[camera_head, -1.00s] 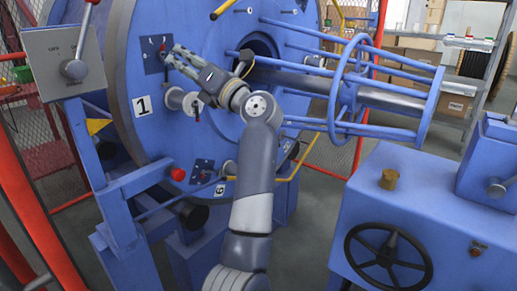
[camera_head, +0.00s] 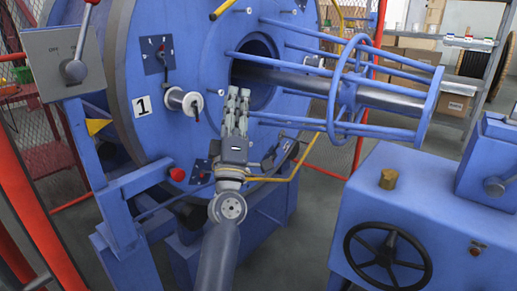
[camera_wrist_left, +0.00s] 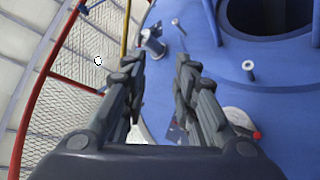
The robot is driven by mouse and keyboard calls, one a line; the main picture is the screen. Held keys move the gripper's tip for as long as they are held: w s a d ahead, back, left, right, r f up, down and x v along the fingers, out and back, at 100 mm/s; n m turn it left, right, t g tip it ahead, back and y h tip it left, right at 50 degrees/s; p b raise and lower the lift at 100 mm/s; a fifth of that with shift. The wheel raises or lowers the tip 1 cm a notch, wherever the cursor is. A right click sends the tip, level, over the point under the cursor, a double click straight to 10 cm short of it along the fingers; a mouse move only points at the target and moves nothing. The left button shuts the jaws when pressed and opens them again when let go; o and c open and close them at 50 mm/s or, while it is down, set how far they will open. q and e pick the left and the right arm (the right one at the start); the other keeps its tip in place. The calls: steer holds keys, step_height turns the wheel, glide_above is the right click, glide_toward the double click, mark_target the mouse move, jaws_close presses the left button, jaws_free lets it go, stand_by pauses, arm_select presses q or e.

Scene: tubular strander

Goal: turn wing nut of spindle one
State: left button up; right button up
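The strander's large blue disc (camera_head: 215,35) carries a label "1" (camera_head: 142,106). Right of the label is a small pale spool on a spindle (camera_head: 184,102) with a dark, thin piece at its outer end. I cannot clearly make out the wing nut at this size. My left gripper (camera_head: 238,94) is in front of the disc, right of and apart from the spool, fingers pointing up. In the left wrist view its fingers (camera_wrist_left: 160,58) stand apart with nothing between them. My right gripper is not in view.
A dark plate with a small lever (camera_head: 158,54) sits above the spool. A red button (camera_head: 177,174) is lower on the disc. A blue cage of bars (camera_head: 352,90) juts right, and a yellow bar (camera_head: 290,172) runs near my wrist. A blue cabinet with a handwheel (camera_head: 388,257) stands right.

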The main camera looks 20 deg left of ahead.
arm_select(q)
steer(key=d+f+m+g+h, duration=0.1)
steer(key=d+f+m+h, duration=0.1)
steer(key=f+m+h, duration=0.2)
steer(key=s+d+f+m+g+h, duration=0.1)
steer(key=d+f+m+h, duration=0.2)
steer(key=f+m+h, duration=0.2)
steer(key=shift+d+f+g, duration=0.3)
steer(key=shift+f+g, duration=0.1)
steer(key=shift+f, duration=0.1)
